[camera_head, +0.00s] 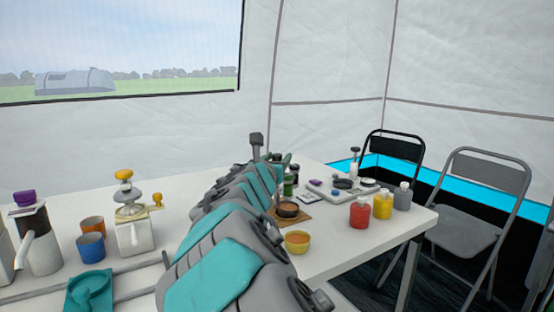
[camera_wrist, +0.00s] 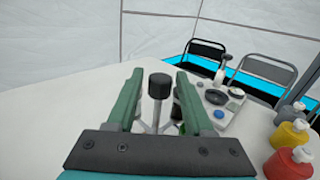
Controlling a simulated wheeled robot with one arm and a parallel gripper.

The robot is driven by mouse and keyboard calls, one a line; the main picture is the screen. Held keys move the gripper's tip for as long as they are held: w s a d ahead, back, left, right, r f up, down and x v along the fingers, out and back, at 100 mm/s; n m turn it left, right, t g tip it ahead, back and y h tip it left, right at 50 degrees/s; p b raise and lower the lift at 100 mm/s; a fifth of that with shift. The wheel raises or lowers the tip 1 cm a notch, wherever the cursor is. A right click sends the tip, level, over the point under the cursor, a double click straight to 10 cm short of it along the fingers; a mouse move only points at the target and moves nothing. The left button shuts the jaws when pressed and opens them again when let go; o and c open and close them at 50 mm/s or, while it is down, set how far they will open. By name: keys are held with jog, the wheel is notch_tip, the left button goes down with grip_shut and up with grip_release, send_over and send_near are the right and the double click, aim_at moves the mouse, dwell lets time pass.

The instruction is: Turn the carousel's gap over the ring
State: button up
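In the wrist view, a black round knob (camera_wrist: 159,86) on a thin pale post stands between the fingers of my gripper (camera_wrist: 160,80). The green fingers are apart, with space showing on both sides of the knob. Pale spokes and a bit of green show below the knob, but my gripper hides most of what is there. I cannot make out the carousel's gap. A grey tray (camera_wrist: 205,88) to the right carries a dark ring-like piece (camera_wrist: 216,97); I cannot tell if this is the ring. In the head view, my arm covers much of this area.
Red (camera_head: 360,213), yellow (camera_head: 382,205) and grey (camera_head: 402,196) bottles stand near the table's right edge. A grinder (camera_head: 133,230) and cups stand left. Two folding chairs are behind the table.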

grip_shut()
